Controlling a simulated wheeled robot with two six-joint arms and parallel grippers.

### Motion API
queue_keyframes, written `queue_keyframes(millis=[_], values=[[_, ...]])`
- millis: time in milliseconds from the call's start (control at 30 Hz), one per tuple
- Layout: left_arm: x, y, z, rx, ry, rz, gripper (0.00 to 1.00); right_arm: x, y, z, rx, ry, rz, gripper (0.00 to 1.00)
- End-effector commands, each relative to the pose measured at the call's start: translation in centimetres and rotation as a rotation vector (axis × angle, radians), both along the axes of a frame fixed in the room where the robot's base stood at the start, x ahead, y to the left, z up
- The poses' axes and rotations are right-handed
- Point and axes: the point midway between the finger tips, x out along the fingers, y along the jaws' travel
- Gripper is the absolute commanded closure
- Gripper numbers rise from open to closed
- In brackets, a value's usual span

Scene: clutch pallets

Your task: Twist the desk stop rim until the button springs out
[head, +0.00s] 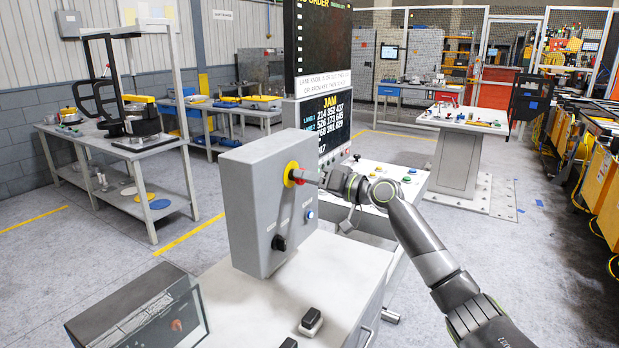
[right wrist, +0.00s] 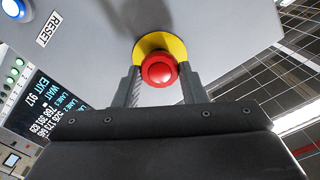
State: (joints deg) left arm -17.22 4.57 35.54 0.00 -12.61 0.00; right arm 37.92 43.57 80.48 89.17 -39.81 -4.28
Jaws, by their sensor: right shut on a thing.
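The red stop button (head: 289,175) with its yellow backing ring sits on the front of a grey box (head: 254,210) on the desk. In the right wrist view the red button (right wrist: 158,70) shows round and bright against the yellow ring (right wrist: 146,45). My right gripper (head: 302,177) reaches it from the right, with one finger (right wrist: 131,86) on either side of the button's rim, shut on it. Whether the button is pressed in or sprung out I cannot tell. My left gripper is not in view.
Below the stop are a black knob (head: 279,243) and a blue button (head: 309,214) on the same box. A black rocker switch (head: 311,321) and a glass-fronted case (head: 140,310) are on the desktop. A screen (head: 328,125) reading JAM stands behind the box.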

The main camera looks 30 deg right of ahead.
Motion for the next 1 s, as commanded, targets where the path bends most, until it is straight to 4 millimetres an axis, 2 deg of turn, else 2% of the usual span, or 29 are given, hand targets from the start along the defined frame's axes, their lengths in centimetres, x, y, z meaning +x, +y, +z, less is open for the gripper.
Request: queue_keyframes(millis=[400,933,967,1000], values=[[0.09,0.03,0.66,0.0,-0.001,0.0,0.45,0.07,-0.06,0.16,0.167,0.095,-0.002,0.86],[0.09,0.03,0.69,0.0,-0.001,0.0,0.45,0.07,-0.04,0.18,0.188,0.106,-0.002,0.86],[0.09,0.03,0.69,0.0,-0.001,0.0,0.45,0.07,-0.04,0.18,0.188,0.106,-0.002,0.6],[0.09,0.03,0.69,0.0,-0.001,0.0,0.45,0.07,-0.04,0.19,0.188,0.105,-0.001,0.55]])
